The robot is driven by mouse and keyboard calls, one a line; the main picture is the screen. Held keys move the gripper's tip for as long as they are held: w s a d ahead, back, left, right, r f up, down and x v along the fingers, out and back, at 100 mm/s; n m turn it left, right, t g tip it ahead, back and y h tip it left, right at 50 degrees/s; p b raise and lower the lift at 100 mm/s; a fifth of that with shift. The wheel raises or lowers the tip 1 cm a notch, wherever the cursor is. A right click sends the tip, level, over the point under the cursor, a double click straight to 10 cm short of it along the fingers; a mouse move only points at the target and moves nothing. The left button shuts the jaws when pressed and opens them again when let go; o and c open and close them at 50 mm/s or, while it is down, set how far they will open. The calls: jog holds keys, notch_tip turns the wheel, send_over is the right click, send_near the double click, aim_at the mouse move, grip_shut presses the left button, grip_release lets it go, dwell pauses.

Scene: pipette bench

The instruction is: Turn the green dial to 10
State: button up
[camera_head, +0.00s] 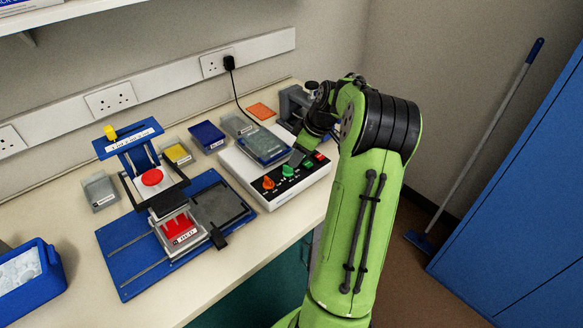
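The green dial (288,171) is on the dark front panel of a white bench device (248,178), just right of an orange dial (268,183). The dial's scale and pointer are too small to read. My green arm reaches in from the right, over the device. My gripper (298,157) seems to be the dark part just above and behind the green dial, partly hidden by my arm. I cannot tell whether its fingers touch the dial or how far apart they are.
A green button (307,164) and a red switch (320,156) are right of the dial. A clear-lidded plate (263,147) sits on the device. Several small boxes line the back.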

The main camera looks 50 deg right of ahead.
aim_at(292, 168)
jog(key=x, duration=0.5)
jog(key=shift+c, duration=0.4)
grip_shut()
